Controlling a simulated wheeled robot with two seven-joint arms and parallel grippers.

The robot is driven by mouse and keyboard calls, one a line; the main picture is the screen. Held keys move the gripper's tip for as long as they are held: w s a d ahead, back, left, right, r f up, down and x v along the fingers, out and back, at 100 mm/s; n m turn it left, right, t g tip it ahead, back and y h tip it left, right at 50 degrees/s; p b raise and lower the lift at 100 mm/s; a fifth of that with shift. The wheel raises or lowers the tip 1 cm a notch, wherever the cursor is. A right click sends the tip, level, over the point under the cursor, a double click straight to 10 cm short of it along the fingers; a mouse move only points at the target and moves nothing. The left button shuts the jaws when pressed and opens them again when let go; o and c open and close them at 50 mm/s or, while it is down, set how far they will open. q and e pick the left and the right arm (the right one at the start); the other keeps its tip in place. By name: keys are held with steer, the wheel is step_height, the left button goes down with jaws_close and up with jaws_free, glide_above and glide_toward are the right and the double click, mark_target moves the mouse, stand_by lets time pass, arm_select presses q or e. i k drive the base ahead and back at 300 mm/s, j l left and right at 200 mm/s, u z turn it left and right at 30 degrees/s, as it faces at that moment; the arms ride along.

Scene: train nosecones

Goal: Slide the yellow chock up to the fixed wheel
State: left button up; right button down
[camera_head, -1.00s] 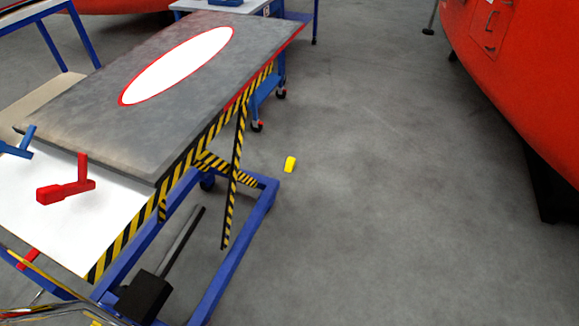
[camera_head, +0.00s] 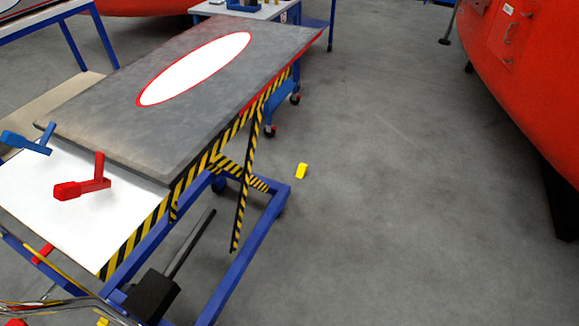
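A small yellow chock (camera_head: 301,171) lies on the grey floor, just right of the blue-framed lift table. It is apart from the table's frame. A dark wheel shows partly at the right corner of the blue base frame (camera_head: 232,262), to the left of the chock. I cannot tell whether this wheel is the fixed one. Another small yellow piece (camera_head: 103,322) is cut off at the bottom edge on the left.
The lift table carries a grey panel (camera_head: 110,135) with a white oval. Red (camera_head: 82,188) and blue (camera_head: 26,142) clamps sit at its near end. A red train body (camera_head: 540,85) stands at the right. The floor between is clear.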

mark_target(302, 168)
steer(key=i+u, duration=0.1)
steer(key=u, duration=0.3)
steer(key=i+l+u, duration=0.1)
steer(key=u, duration=0.25)
steer(key=i+l+u, duration=0.1)
steer(key=u, duration=0.3)
steer(key=l+u, duration=0.35)
steer(key=i+l+u, duration=0.2)
steer(key=l+u, duration=0.15)
steer(key=l, duration=0.65)
steer(key=i+l+u, duration=0.1)
steer(key=l+u, duration=0.25)
steer(key=l, duration=0.6)
steer(key=l+u, duration=0.35)
steer(key=l, duration=0.65)
steer(key=k, duration=0.05)
